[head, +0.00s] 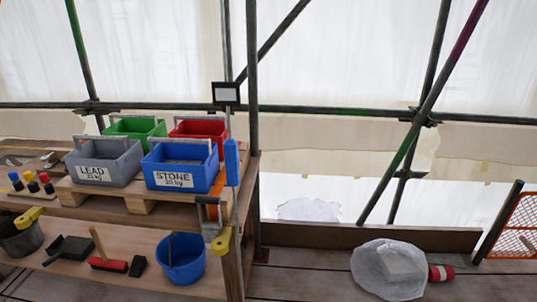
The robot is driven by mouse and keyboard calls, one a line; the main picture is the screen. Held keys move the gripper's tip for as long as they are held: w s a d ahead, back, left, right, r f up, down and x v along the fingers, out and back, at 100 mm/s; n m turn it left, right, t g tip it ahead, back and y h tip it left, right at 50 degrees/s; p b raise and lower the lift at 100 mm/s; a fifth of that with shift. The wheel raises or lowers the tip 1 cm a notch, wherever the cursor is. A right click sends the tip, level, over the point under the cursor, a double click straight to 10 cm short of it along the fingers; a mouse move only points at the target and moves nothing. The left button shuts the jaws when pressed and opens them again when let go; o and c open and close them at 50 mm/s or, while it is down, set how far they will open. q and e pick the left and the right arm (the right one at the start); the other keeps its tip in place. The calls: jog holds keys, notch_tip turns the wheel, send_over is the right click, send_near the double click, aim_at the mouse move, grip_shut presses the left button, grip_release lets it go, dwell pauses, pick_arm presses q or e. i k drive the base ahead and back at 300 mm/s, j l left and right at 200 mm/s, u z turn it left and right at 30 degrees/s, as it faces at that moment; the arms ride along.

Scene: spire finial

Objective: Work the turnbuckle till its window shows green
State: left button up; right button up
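I see no turnbuckle and no green window in the head view. Neither of my grippers is in view, so their fingers and anything in them are hidden from me.
A wooden bench (141,221) at left bears a grey LEAD crate (94,177), a blue STONE crate (179,178), a green crate (135,127) and a red crate (200,129). A blue bucket (181,266) stands below. A plastic-wrapped bundle (366,268) lies on the boards. Scaffold poles cross behind.

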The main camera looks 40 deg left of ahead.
aim_at(230, 147)
jog(key=i+u, duration=0.1)
jog(key=u, duration=1.05)
